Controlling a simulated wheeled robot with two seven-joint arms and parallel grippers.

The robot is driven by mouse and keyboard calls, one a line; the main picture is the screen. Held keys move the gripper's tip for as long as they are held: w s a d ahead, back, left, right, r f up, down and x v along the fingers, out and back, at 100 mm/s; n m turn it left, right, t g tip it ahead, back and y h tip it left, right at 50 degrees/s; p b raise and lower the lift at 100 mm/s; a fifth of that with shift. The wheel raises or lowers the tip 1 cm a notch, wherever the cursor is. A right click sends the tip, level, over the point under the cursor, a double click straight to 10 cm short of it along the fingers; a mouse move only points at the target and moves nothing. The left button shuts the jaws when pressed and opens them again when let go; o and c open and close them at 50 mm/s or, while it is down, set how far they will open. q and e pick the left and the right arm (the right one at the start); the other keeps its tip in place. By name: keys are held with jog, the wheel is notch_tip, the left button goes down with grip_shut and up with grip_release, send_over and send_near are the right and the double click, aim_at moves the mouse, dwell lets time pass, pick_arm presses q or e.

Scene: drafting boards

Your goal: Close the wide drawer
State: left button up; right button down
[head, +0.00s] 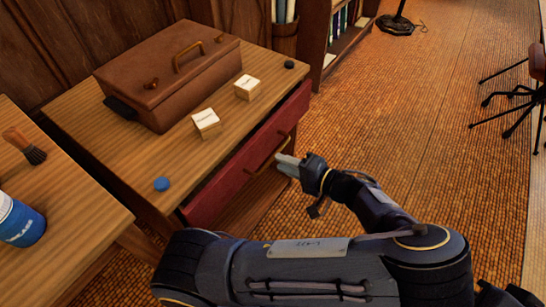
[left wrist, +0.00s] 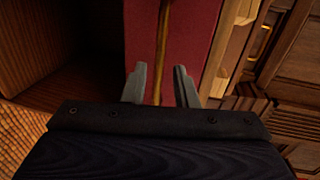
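The wide drawer has a red front (head: 230,176) with a brass bar handle (head: 268,156), below the wooden tabletop. The front appears to stand a little out from the table edge. My left gripper (head: 286,163) is at the handle, on the outer side of the drawer. In the left wrist view its two fingers (left wrist: 160,88) are apart, and the handle (left wrist: 162,35) runs between them in front of the red face (left wrist: 195,30). I cannot tell whether they touch it.
On the tabletop (head: 150,178) are a brown case (head: 168,75), two small cream blocks (head: 206,122), a blue knob-like piece (head: 161,184) and a dark one (head: 289,65). Another table with a brush (head: 25,146) and blue can (head: 20,223) is at left.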

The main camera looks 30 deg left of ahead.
aim_at(271, 158)
pick_arm(q)
jog(key=x, duration=0.4)
jog(key=shift+a+f+b, duration=0.1)
jog(key=shift+a+b, duration=0.2)
jog(key=shift+a, duration=0.1)
jog(key=shift+c, duration=0.3)
grip_shut()
